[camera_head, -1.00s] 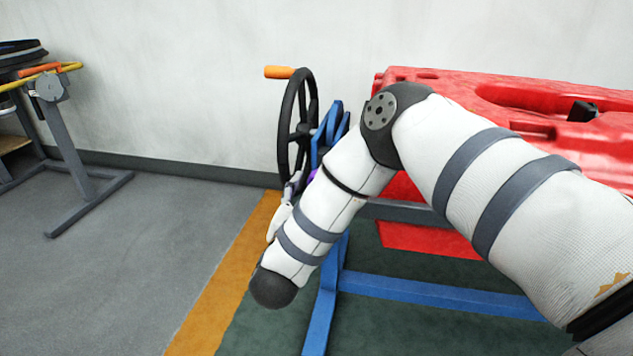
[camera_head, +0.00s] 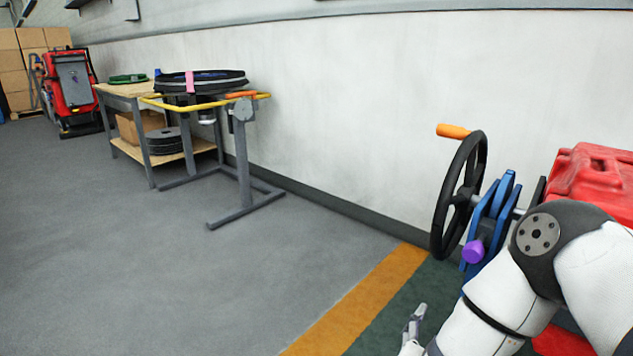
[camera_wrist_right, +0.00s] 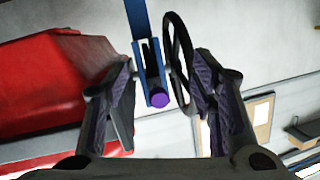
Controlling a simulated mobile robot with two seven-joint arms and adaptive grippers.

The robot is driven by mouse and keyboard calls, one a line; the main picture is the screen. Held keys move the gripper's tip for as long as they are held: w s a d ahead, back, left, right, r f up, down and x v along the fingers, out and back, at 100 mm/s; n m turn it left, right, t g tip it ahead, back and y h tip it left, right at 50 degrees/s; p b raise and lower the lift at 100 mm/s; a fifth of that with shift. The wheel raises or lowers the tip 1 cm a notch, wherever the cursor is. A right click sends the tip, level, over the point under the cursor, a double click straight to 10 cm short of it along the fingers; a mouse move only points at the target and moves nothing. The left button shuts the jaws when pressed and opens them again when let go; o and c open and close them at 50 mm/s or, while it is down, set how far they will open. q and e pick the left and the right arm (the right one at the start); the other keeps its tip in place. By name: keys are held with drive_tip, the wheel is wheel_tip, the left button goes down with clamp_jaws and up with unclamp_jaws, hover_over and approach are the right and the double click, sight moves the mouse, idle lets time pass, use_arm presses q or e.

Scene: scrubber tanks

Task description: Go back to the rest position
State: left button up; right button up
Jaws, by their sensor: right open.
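My right arm comes in from the lower right in the head view. My right gripper (camera_head: 415,322) shows at the bottom of that view, apart from the hand wheel and above the floor. In the right wrist view my right gripper (camera_wrist_right: 160,100) has its two fingers spread, with nothing between them. Beyond the fingers are the purple knob (camera_wrist_right: 159,99) and the dark hand wheel (camera_wrist_right: 178,60). My left gripper is in neither view.
The black hand wheel (camera_head: 459,195) with an orange handle (camera_head: 453,131) stands on a blue frame (camera_head: 493,215) beside a red tank (camera_head: 592,180). A grey stand with a yellow rail (camera_head: 205,104) and a workbench (camera_head: 125,89) stand along the wall. The grey floor (camera_head: 200,280) is clear.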

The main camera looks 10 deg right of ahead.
drive_tip(key=s+a+f+n+g+y, duration=0.35)
drive_tip(key=s+f+n+y, duration=0.2)
drive_tip(key=s+f, duration=0.7)
drive_tip(key=s+a+f+n+g+y, duration=0.15)
drive_tip(key=s+f+g, duration=0.3)
drive_tip(key=s, duration=0.65)
drive_tip(key=s+a+f+n+g+y, duration=0.1)
drive_tip(key=s+f+g+y, duration=0.3)
drive_tip(key=s, duration=0.7)
drive_tip(key=s+d+r+n+g+h, duration=0.1)
drive_tip(key=s+r+g, duration=0.3)
drive_tip(key=s, duration=0.7)
drive_tip(key=s+d+r+n+g, duration=0.15)
drive_tip(key=s+r+g, duration=0.25)
drive_tip(key=s, duration=0.7)
use_arm(q)
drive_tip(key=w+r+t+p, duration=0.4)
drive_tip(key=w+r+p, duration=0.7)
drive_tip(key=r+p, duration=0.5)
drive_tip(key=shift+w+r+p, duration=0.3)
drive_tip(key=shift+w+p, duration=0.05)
drive_tip(key=shift+p, duration=0.15)
use_arm(e)
drive_tip(key=w+r+t, duration=0.5)
drive_tip(key=w+r, duration=0.7)
drive_tip(key=r, duration=0.2)
drive_tip(key=shift+w+a+r+m, duration=0.15)
drive_tip(key=shift+w+r+m, duration=0.1)
drive_tip(key=shift+r+m, duration=0.1)
